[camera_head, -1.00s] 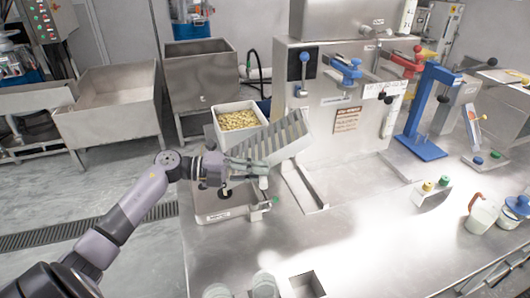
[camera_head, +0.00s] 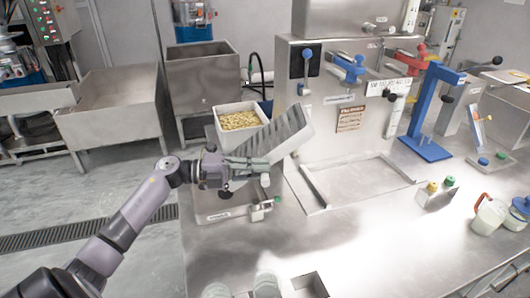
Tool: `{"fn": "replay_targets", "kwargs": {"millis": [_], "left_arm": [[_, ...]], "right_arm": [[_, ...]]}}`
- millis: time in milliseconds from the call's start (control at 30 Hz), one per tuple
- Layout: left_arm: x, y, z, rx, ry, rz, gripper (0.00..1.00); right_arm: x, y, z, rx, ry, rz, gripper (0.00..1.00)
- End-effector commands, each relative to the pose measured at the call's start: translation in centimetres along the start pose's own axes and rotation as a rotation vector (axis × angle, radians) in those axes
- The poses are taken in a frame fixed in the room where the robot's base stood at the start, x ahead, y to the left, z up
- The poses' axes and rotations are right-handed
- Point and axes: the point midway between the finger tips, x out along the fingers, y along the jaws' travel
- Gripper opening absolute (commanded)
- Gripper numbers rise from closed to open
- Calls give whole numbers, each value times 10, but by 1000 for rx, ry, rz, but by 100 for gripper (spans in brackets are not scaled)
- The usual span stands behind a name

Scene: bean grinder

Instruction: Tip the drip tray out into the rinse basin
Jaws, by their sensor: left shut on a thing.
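The drip tray (camera_head: 285,133) is a pale grey metal tray with dark slanting stripes across its top. My left gripper (camera_head: 262,170) is shut on it at its near, lower side. The tray is off the table and tilted, its right end high and its left end low. Below the gripper is a low metal basin (camera_head: 212,218) with a small label and a tap-like fitting at its right, which looks like the rinse basin. The arm and tray hide much of its inside. No liquid is visible leaving the tray. My right gripper is out of view.
A white bin (camera_head: 240,119) of pale beans stands close behind the tray. The metal grinder housing (camera_head: 345,125) rises to the right, with an empty railed bay (camera_head: 350,182) at its foot. Clear cups (camera_head: 266,284) stand at the front edge. The middle tabletop is clear.

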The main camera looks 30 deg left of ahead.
Motion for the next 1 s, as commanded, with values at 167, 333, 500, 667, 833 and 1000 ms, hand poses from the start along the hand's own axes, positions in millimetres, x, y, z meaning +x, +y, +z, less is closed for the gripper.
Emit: {"fn": "replay_targets", "kwargs": {"millis": [167, 333, 500, 667, 833, 1000], "left_arm": [[0, 0, 0, 0, 0, -22, 0], [0, -1, 0, -1, 0, -23, 0], [-1, -2, 0, -1, 0, -22, 0], [-4, -7, 0, 0, 0, -21, 0], [-8, -13, 0, 0, 1, -22, 0], [-10, -13, 0, 1, 1, -22, 0]], "right_arm": [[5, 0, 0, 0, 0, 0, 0], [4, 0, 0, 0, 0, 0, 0], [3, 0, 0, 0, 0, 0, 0], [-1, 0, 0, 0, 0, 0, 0], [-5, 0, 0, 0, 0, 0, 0], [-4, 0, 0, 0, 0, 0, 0]]}}
